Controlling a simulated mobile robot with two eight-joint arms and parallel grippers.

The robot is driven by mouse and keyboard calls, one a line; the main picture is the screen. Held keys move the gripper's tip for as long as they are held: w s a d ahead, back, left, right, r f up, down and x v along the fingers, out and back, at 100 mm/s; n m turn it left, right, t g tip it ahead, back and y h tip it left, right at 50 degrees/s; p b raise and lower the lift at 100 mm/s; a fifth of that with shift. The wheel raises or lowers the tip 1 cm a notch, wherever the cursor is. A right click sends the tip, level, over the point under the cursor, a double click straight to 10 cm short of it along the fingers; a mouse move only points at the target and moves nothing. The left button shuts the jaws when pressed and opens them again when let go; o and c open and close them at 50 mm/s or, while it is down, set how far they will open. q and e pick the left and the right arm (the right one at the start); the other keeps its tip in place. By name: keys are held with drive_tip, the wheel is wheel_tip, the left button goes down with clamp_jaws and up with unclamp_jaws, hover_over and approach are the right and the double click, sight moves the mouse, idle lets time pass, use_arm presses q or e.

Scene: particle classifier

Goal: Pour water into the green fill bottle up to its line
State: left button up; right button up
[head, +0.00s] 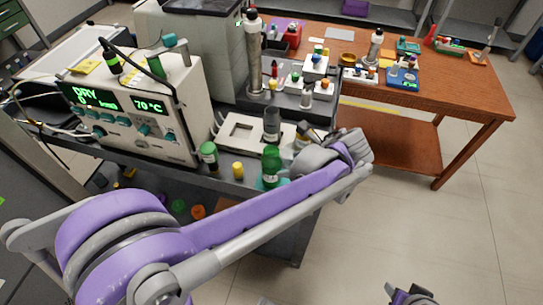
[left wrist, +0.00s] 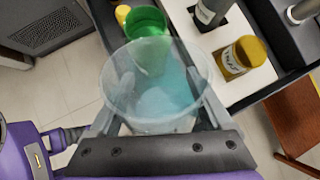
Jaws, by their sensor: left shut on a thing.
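The green fill bottle (head: 271,167) stands near the front edge of the grey bench in the head view. Its upper part (left wrist: 148,22) shows in the left wrist view, just beyond the beaker's rim. My left gripper (head: 302,150) is just right of the bottle. In the left wrist view it is shut on a clear beaker (left wrist: 158,75) holding pale blue water. The beaker's rim overlaps the bottle in that view; I cannot tell whether they touch. The bottle's fill line and water level cannot be made out. My right gripper (head: 411,296) is partly cut off at the bottom edge.
A yellow piece (head: 237,170) and a dark green-capped bottle (head: 209,156) stand left of the fill bottle. A white tray (head: 237,128) lies behind, with a dark grey bottle (head: 272,124) and amber jar (left wrist: 235,57) nearby. The dryer box (head: 150,110) is left; open floor is right.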

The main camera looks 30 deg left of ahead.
use_arm(q)
drive_tip(key=d+f+y+b, duration=0.1)
drive_tip(key=y+b, duration=0.1)
drive_tip(key=d+f+y+b, duration=0.1)
drive_tip(key=y+b, duration=0.1)
drive_tip(key=b, duration=0.1)
drive_tip(key=shift+d+r+y+b, duration=0.15)
drive_tip(key=shift+d+y+b, duration=0.15)
drive_tip(key=shift+y+b, duration=0.65)
drive_tip(key=shift+r+m+t, duration=0.1)
drive_tip(key=shift+m+t, duration=0.2)
